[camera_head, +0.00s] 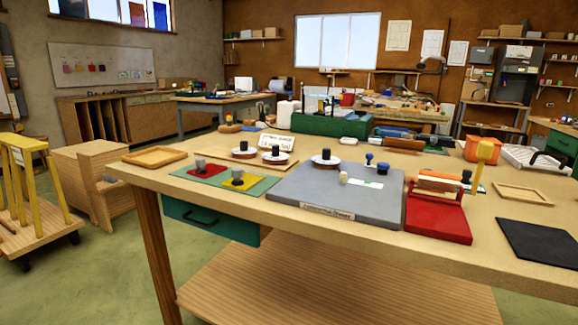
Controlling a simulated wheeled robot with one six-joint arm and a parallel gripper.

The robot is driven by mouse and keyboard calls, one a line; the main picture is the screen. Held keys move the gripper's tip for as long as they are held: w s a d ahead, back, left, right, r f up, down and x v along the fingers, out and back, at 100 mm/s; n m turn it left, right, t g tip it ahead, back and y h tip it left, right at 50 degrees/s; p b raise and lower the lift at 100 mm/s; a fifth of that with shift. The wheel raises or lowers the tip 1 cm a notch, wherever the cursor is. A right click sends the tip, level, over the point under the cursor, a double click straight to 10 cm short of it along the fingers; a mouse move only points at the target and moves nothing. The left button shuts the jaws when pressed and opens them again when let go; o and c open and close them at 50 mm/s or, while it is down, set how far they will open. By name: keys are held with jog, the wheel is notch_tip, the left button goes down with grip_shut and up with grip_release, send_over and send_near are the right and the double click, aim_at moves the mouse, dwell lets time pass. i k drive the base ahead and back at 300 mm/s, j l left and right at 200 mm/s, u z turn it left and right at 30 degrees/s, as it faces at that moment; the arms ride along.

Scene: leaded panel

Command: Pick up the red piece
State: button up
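A flat red piece (203,171) with a grey knob on top lies on a green mat (262,187) at the left half of the wooden workbench. A flat yellow piece (238,184) with a similar grey knob lies on the same mat, just right of the red one. A larger red flat base (437,222) with a yellow-topped upright and an orange bar stands right of the grey board. My gripper is not in view.
The workbench (160,181) has a grey board (337,200) at its middle with small knobs on it. A wooden frame (154,157), white reels (278,156) and a black mat (541,242) lie around it. A yellow rack (26,185) stands left.

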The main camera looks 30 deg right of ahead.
aim_at(204, 171)
jog(key=z, duration=2.15)
jog(key=u, duration=1.7)
jog(key=i+l+u, duration=0.1)
jog(key=i, duration=0.3)
jog(key=i+l+u, duration=0.1)
jog(key=i, duration=0.3)
jog(key=l, duration=0.1)
